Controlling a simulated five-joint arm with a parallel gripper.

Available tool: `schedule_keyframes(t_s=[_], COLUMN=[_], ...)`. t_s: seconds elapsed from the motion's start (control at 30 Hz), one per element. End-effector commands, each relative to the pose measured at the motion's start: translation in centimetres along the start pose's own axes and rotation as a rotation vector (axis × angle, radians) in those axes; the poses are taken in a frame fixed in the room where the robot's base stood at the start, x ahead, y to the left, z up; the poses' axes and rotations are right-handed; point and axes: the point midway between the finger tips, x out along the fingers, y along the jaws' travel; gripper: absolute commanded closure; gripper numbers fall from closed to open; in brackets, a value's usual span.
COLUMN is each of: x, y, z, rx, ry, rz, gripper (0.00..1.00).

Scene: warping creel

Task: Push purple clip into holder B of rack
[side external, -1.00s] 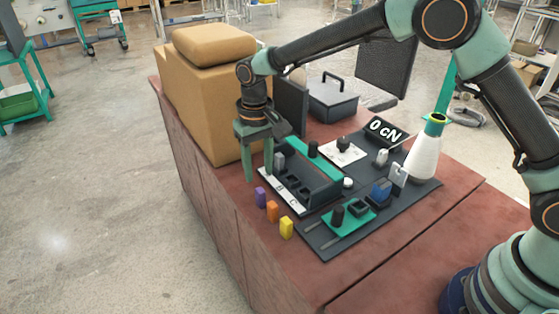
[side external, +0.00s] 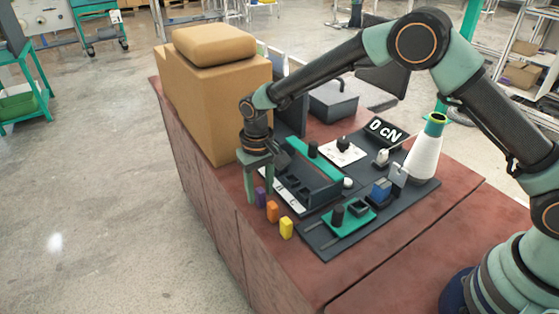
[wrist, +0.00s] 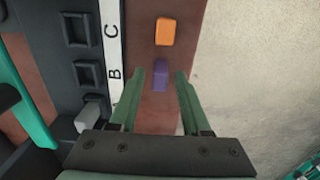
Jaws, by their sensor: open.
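The purple clip (side external: 261,197) stands on the table's reddish top beside the rack (side external: 312,190). In the wrist view the purple clip (wrist: 161,75) lies between the tips of my open gripper (wrist: 159,80), with a gap to either finger. My gripper (side external: 260,190) points down at the clip in the side view and partly hides it. In the wrist view, holder B (wrist: 77,76) is an empty dark socket beside the letter B on the white strip. A grey clip (wrist: 90,112) sits in the rack nearer my gripper.
An orange clip (side external: 272,212) and a yellow clip (side external: 286,228) stand in line with the purple one near the table edge. A large cardboard box (side external: 215,100) is close behind my gripper. A teal fixture (side external: 347,219) and a white cone (side external: 425,155) stand right of the rack.

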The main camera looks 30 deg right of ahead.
Motion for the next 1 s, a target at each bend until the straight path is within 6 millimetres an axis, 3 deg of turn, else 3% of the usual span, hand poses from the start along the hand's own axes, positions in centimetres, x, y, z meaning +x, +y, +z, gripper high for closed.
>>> schedule_keyframes(t_s=[0.13, 0.27, 0.57, 1.0], x=[0.0, 0.0, -0.4, -3.5], y=[0.0, 0.0, 0.0, 0.0], z=[0.0, 0.0, 0.0, -0.1], rx=[0.000, 0.000, 0.000, 0.000], ry=[0.000, 0.000, 0.001, 0.002], rz=[0.000, 0.000, 0.000, -0.001], gripper=[0.53, 1.00, 1.00, 1.00])
